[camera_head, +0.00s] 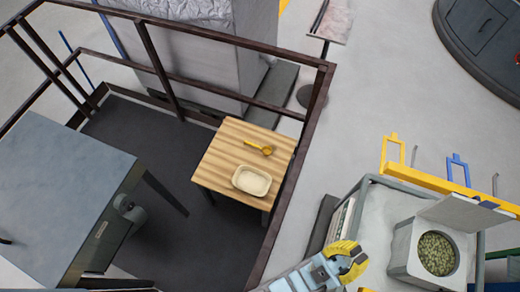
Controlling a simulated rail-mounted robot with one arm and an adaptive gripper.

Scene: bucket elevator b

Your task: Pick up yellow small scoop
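The yellow small scoop (266,150) lies on the small striped wooden table (219,160). Its handle points to the upper left and its bowl is at the right end. A cream tray (252,181) sits just below it on the same table, apart from the scoop. My gripper (357,260), with yellow and grey parts, is at the lower middle right. It is well away from the scoop, to its lower right and outside the railing. I see nothing held in it, but its finger opening is too small to make out.
A dark brown railing (312,108) runs between my gripper and the wooden table. A grey-blue table (60,180) stands at left. A white container of green pellets (437,254) stands at lower right, near a yellow bar (440,184). Open grey floor lies at upper right.

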